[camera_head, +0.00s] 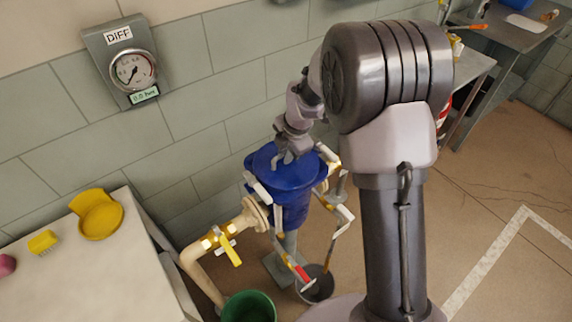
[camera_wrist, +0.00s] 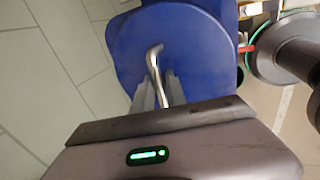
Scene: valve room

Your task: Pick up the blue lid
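The blue lid (camera_head: 292,174) sits on top of a blue vessel (camera_head: 295,213) by the wall. The lid fills the upper middle of the wrist view (camera_wrist: 200,45), with its bent metal handle (camera_wrist: 154,62) rising from it. My gripper (camera_head: 287,152) is over the lid at its handle. In the wrist view, the fingers of my gripper (camera_wrist: 157,85) stand on either side of the handle, close to it. Whether they press on the handle cannot be told. The lid's underside is hidden.
Pale pipes with a yellow-handled valve (camera_head: 229,250) join the vessel at left. White-ended clamp arms (camera_head: 341,222) stand around it. A green bucket (camera_head: 249,306) and grey bucket (camera_head: 316,284) stand below. A table with a yellow scoop (camera_head: 98,214) is at left; a gauge (camera_head: 133,70) hangs above.

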